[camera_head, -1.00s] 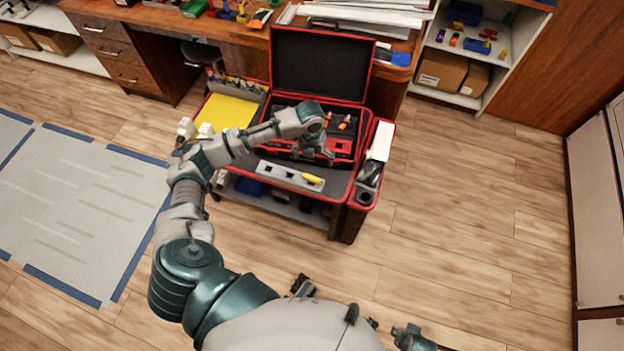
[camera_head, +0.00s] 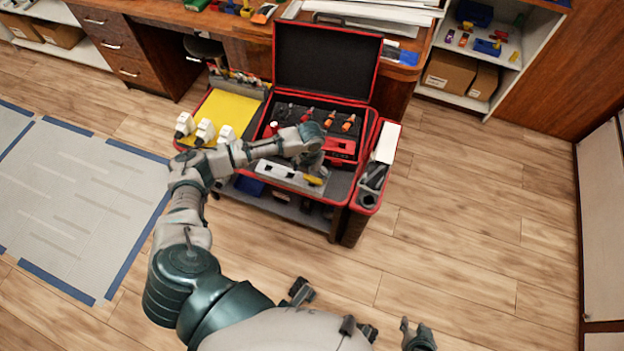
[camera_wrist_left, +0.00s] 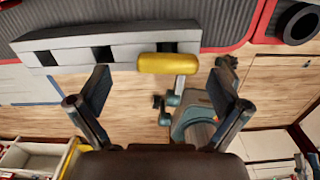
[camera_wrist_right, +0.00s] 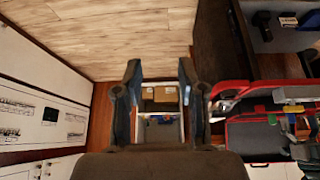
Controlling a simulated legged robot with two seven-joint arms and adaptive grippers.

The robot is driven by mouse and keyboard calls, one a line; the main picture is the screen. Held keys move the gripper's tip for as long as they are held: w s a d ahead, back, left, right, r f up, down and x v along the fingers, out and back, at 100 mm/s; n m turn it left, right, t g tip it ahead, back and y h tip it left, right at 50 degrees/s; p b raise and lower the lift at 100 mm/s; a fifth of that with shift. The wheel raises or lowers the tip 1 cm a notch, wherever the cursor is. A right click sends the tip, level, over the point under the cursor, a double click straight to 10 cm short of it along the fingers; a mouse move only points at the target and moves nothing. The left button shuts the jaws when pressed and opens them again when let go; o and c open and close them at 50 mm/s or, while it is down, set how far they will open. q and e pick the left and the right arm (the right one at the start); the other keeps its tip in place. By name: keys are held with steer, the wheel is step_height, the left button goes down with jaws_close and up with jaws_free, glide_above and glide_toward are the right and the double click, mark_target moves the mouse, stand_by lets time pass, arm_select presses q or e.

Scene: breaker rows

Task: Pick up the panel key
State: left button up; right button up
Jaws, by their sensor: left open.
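The panel key appears to be the piece with the yellow handle (camera_head: 315,181), at the right end of a grey slotted block (camera_head: 275,170) at the front of the red case. In the left wrist view the yellow handle (camera_wrist_left: 167,63) lies crosswise against the block (camera_wrist_left: 70,50). My left gripper (camera_head: 320,170) is just above it; in its wrist view its fingers (camera_wrist_left: 159,88) are apart and empty, with the handle beyond the tips, between them in line of sight. My right gripper's fingers (camera_wrist_right: 160,78) are apart and empty, away from the case.
The open red case (camera_head: 325,65) holds orange- and red-handled tools in foam. A yellow pad (camera_head: 225,110) and several white pieces (camera_head: 205,131) are left of it. A red-rimmed side bin (camera_head: 368,198) holding dark cylinders is on the right. The wooden floor to the right is clear.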

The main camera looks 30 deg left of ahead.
mark_target(314, 177)
arm_select(q)
steer(key=f, duration=0.2)
steer(key=d+f+b, duration=0.1)
steer(key=shift+w+d+f, duration=0.1)
steer(key=shift+w+f, duration=0.1)
steer(key=shift+f, duration=0.4)
steer(key=shift+a, duration=0.25)
steer(key=shift+c, duration=0.2)
steer(key=shift+a, duration=0.2)
steer(key=c, duration=1.2)
steer(key=shift+d, duration=0.3)
arm_select(e)
steer(key=w+t, duration=0.1)
steer(key=w+r+t, duration=0.1)
steer(key=w, duration=0.1)
steer(key=w+a, duration=0.1)
steer(key=w, duration=0.1)
steer(key=shift+r+t+y, duration=0.15)
steer(key=shift+t+y, duration=0.25)
